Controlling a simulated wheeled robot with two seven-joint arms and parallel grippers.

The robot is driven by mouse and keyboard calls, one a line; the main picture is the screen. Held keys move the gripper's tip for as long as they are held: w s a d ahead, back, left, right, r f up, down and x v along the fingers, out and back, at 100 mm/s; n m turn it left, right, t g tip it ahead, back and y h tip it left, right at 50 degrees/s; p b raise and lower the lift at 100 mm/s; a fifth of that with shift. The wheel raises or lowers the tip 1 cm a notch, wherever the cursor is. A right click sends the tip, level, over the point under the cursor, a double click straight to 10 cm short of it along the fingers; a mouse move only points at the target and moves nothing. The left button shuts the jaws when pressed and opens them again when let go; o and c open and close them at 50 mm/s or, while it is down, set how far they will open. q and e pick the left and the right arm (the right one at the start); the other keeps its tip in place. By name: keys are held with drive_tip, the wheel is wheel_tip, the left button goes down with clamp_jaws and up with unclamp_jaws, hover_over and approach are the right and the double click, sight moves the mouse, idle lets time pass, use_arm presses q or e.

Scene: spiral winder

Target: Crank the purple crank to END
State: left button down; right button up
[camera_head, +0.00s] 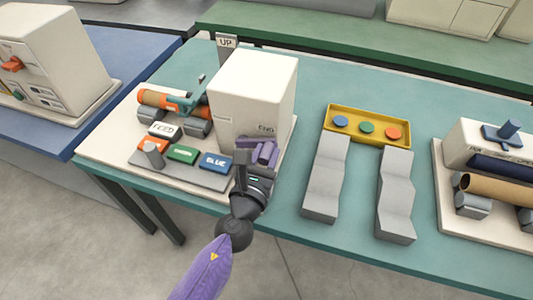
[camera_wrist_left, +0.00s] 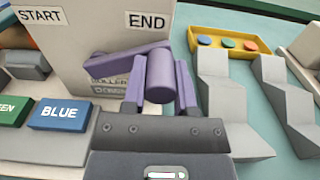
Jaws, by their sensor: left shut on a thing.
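The purple crank (camera_head: 265,143) is on the front face of the cream machine box (camera_head: 253,90). In the left wrist view its arm (camera_wrist_left: 118,62) runs nearly sideways, and its round handle (camera_wrist_left: 160,82) is at the right end, below the END label (camera_wrist_left: 147,21). The START label (camera_wrist_left: 40,15) is at the upper left of that face. My left gripper (camera_head: 257,158) is at the crank; its two fingers stand either side of the handle in the left wrist view (camera_wrist_left: 160,95), shut on it. The gripper hides part of the crank in the head view. My right gripper is not in view.
Left of the box are an orange roll (camera_head: 160,98) on grey rollers and a panel with orange, green (camera_head: 182,153) and blue (camera_head: 216,161) buttons. To the right are two grey notched blocks (camera_head: 326,180) and a yellow tray (camera_head: 360,113) with coloured discs.

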use_arm(q)
drive_tip(key=shift+c, duration=2)
unclamp_jaws()
drive_tip(key=v, duration=1)
